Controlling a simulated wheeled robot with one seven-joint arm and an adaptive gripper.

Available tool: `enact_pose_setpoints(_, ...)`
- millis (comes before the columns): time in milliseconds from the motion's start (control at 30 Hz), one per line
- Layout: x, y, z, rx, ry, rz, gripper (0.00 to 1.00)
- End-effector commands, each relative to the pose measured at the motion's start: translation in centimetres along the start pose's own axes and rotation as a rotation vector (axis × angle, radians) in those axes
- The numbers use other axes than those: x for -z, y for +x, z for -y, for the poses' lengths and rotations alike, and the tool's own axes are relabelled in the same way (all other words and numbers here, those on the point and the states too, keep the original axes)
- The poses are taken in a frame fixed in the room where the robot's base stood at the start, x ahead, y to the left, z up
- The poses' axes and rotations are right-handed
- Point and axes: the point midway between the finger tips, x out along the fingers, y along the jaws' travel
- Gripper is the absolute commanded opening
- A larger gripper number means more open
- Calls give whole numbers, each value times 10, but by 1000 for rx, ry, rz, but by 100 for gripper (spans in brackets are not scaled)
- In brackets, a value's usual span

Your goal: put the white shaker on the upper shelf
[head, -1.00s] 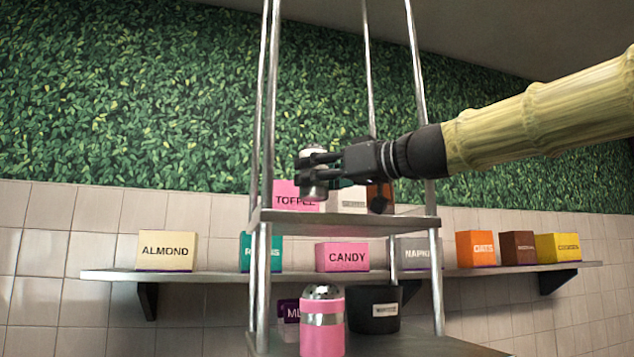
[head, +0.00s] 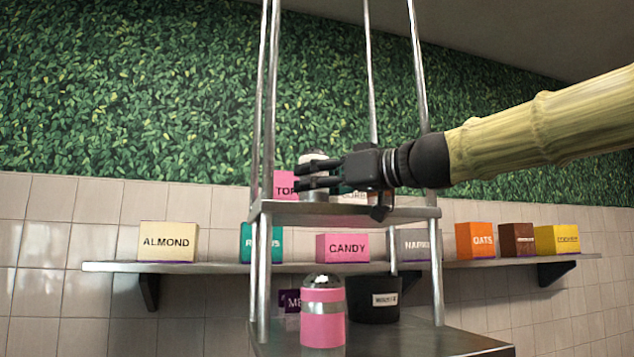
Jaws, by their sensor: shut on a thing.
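The white shaker (head: 314,157) is upright between the fingers of my gripper (head: 318,176), which is shut on it. Its rounded top shows above the fingers, and the fingers hide much of its body. It is at the upper shelf (head: 345,212) of the metal rack, left of the middle, with its base close to the shelf surface. I cannot tell whether the base touches the shelf.
A pink box (head: 285,184) and a pale box (head: 352,196) show behind my gripper, partly hidden. Rack posts (head: 264,120) stand close by. A pink shaker (head: 323,318) and a black container (head: 374,304) stand below. A wall shelf (head: 200,266) holds several labelled boxes.

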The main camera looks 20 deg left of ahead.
Motion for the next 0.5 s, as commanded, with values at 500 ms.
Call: enact_pose_setpoints(500,1,0,0,0,1,0,69)
